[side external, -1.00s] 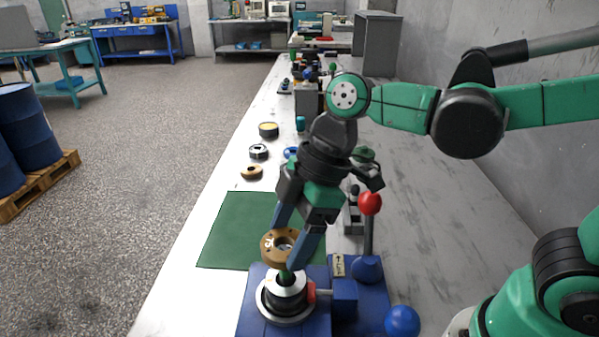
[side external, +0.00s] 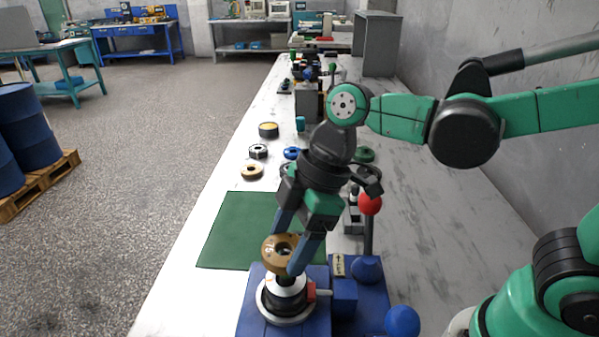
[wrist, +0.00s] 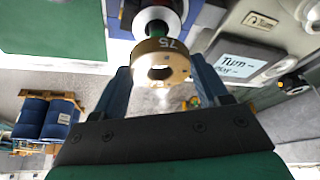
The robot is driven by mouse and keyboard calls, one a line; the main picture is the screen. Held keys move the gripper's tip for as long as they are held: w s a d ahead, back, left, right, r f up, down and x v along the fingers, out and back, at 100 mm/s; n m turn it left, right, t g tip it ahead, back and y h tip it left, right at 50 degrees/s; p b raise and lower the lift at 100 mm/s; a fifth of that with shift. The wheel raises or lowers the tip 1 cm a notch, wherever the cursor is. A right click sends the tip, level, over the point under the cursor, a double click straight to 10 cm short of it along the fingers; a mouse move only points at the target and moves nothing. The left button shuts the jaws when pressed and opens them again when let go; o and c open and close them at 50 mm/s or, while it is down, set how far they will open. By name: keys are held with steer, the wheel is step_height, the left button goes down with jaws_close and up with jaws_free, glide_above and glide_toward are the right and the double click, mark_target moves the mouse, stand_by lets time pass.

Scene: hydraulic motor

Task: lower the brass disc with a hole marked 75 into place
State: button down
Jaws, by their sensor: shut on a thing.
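The brass disc (side external: 270,257) marked 75 is held between the blue fingers of my gripper (side external: 284,254). The dark and green shaft (side external: 286,279) stands just below the disc, rising from a silver collar (side external: 287,298) on the blue base (side external: 250,315). I cannot tell whether the shaft's tip enters the hole.
A lever with a red knob (side external: 370,203) and a blue ball (side external: 402,321) stand right of the shaft. A green mat (side external: 228,230) lies behind. Another brass ring (side external: 251,172) and several parts sit farther back. The bench left of the base is bare.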

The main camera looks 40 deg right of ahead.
steer(key=shift+f, duration=0.1)
steer(key=shift+f, duration=1.45)
steer(key=shift+f, duration=0.45)
stand_by(0.3)
jaws_free()
steer(key=shift+r, duration=0.1)
steer(key=shift+r, duration=4.25)
steer(key=shift+f, duration=0.1)
